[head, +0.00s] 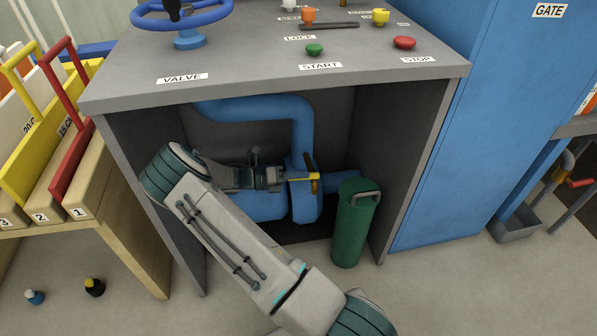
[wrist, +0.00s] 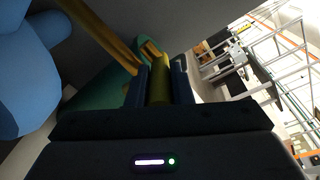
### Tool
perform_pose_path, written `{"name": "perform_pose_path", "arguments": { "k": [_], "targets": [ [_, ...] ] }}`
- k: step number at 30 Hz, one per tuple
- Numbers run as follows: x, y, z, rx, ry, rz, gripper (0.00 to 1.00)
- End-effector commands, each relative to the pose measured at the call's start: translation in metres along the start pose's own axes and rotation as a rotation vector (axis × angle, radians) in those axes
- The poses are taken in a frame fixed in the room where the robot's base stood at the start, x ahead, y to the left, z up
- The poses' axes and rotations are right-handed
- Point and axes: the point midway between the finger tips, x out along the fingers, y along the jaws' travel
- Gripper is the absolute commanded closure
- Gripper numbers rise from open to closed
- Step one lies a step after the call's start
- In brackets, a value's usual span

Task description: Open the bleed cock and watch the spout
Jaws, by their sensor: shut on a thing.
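The bleed cock's yellow lever (head: 298,176) is at the blue pump pipework (head: 304,205) under the bench. My gripper (head: 284,178) reaches in from the left and is shut on the lever. In the wrist view the yellow lever (wrist: 160,84) is between my two dark fingers (wrist: 158,72). A brass-brown piece (head: 313,179) stands upright just right of the lever, probably the spout. A brass tube (wrist: 95,32) also shows in the wrist view. I cannot make out any water at it.
A green cylinder (head: 354,225) with a handle stands right of the pump. The grey bench top (head: 240,60) is above my arm. The side panels (head: 405,160) and a blue cabinet (head: 460,130) bound the right. A wooden rack (head: 110,205) stands left.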

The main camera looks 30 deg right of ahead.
Motion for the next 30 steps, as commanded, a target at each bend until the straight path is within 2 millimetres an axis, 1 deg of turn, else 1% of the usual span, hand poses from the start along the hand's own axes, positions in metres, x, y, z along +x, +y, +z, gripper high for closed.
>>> {"name": "perform_pose_path", "arguments": {
  "k": [1, 4, 10, 21, 22, 23, 30],
  "targets": [
    [0.0000, -0.0073, 0.0046, 0.000, 0.016, 0.020, 1.00],
    [0.0005, -0.0087, 0.0056, -0.001, 0.043, 0.059, 1.00],
    [0.0004, -0.0078, 0.0048, -0.001, 0.076, 0.110, 1.00],
    [0.0001, -0.0059, 0.0035, 0.001, 0.081, 0.118, 1.00],
    [0.0001, -0.0059, 0.0035, 0.001, 0.081, 0.118, 0.75],
    [0.0001, -0.0059, 0.0035, 0.001, 0.081, 0.118, 0.71],
    [0.0000, -0.0060, 0.0037, 0.001, 0.080, 0.118, 0.71]
  ]
}}
